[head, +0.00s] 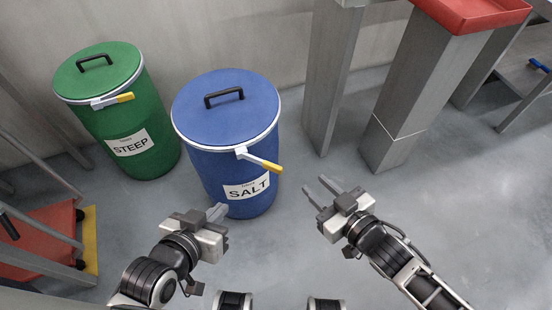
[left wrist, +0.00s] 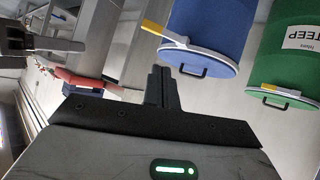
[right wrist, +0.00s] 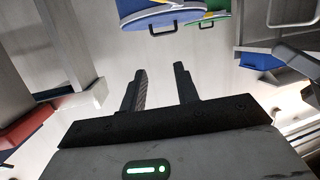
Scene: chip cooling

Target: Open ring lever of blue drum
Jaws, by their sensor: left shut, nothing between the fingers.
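The blue drum (head: 205,165), labelled SALT, stands upright on the floor with its blue lid (head: 225,110) on. Its ring lever (head: 262,160), white with a yellow handle, sticks outward from the rim at the front right. In the left wrist view the lever (left wrist: 155,28) also juts out from the blue drum (left wrist: 210,30). My left gripper (head: 217,212) is shut and empty, in front of the drum and apart from the lever. Its closed fingers show in the left wrist view (left wrist: 160,88). My right gripper (head: 319,189) is open and empty, right of the drum, clear of the lever.
A green drum (head: 135,120), labelled STEEP, stands left of the blue one, its lever lying along its rim. Grey posts (head: 400,110) and a red tray (head: 470,14) stand at the right. A red and yellow cart (head: 50,240) is at lower left. Floor between the grippers is clear.

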